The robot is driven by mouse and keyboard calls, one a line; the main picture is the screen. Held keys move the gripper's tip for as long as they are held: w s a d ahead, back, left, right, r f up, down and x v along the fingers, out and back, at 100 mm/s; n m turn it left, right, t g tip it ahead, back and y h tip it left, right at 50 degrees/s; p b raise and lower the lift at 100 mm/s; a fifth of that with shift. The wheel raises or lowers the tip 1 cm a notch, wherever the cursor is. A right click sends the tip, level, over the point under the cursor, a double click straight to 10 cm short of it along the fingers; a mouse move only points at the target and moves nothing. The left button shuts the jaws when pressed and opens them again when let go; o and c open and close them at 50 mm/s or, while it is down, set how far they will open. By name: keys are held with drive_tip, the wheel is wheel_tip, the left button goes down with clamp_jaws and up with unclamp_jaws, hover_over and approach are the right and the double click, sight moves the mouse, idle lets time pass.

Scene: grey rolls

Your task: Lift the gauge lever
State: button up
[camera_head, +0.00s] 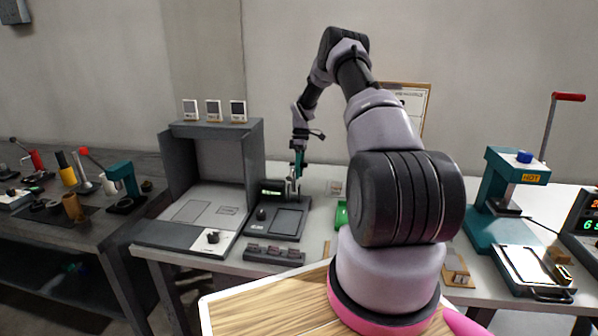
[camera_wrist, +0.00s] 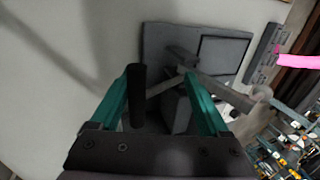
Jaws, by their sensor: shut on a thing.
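The gauge (camera_head: 277,217) is a dark, flat-based device with a small display at its back and a grey plate, standing on the grey bench. In the wrist view its base (camera_wrist: 222,57) lies beyond my fingertips. My gripper (camera_head: 296,178), with teal fingers, is low at the back right of the gauge. In the wrist view my gripper (camera_wrist: 163,76) is shut on the gauge lever, whose black grip (camera_wrist: 138,96) shows by the left finger. Grey bars cross between the fingers. The exact contact is hard to make out.
A grey open-fronted booth (camera_head: 212,170) stands left of the gauge. A dark strip with several blocks (camera_head: 274,254) lies in front of it. A green object (camera_head: 341,214) is to the right, partly behind my arm. A teal press (camera_head: 505,190) stands further right.

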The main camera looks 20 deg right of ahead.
drive_tip(key=v, duration=1)
drive_tip(key=shift+r, duration=0.4)
